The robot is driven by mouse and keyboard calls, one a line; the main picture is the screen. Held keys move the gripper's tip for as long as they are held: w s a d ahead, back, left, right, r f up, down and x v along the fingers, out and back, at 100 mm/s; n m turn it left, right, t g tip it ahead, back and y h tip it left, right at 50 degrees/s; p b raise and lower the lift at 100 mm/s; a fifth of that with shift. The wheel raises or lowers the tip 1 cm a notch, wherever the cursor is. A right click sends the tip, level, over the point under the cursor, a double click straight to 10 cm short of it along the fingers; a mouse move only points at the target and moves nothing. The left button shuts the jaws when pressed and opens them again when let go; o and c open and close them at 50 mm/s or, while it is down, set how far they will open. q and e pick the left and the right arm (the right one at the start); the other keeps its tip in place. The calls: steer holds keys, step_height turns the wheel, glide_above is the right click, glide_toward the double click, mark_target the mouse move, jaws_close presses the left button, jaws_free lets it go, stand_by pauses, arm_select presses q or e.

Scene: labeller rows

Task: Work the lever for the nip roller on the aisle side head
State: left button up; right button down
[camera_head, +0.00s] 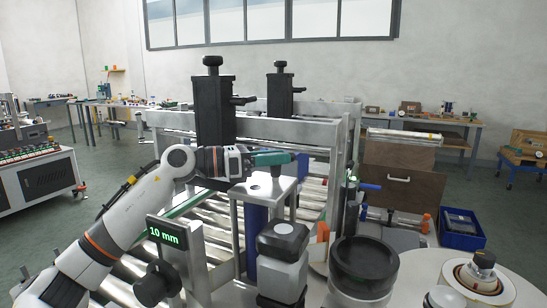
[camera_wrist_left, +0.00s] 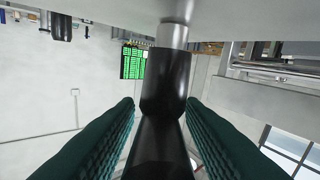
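My left gripper (camera_head: 275,159) reaches in from the left, its green fingers pointing right just above a pale plate (camera_head: 265,190) on a stand. In the left wrist view a lever's dark grip (camera_wrist_left: 166,80) on a metal rod (camera_wrist_left: 173,36) stands between the fingertips (camera_wrist_left: 160,105). The nip roller is not clearly visible. My right gripper is not in view.
Black column heads (camera_head: 214,108) stand behind the gripper on a metal roller frame. A "10 mm" display (camera_head: 167,234) and a black knob (camera_head: 158,283) are in front. A black-and-white unit (camera_head: 283,262) and a dark round part (camera_head: 364,268) stand close at front right.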

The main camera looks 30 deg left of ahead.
arm_select(q)
jaws_close()
steer(key=shift+m+g+h, duration=0.7)
steer(key=shift+m+g, duration=0.1)
steer(key=shift+g, duration=0.2)
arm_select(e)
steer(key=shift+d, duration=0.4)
arm_select(q)
steer(key=shift+o, duration=1)
jaws_free()
steer(key=shift+a, duration=0.1)
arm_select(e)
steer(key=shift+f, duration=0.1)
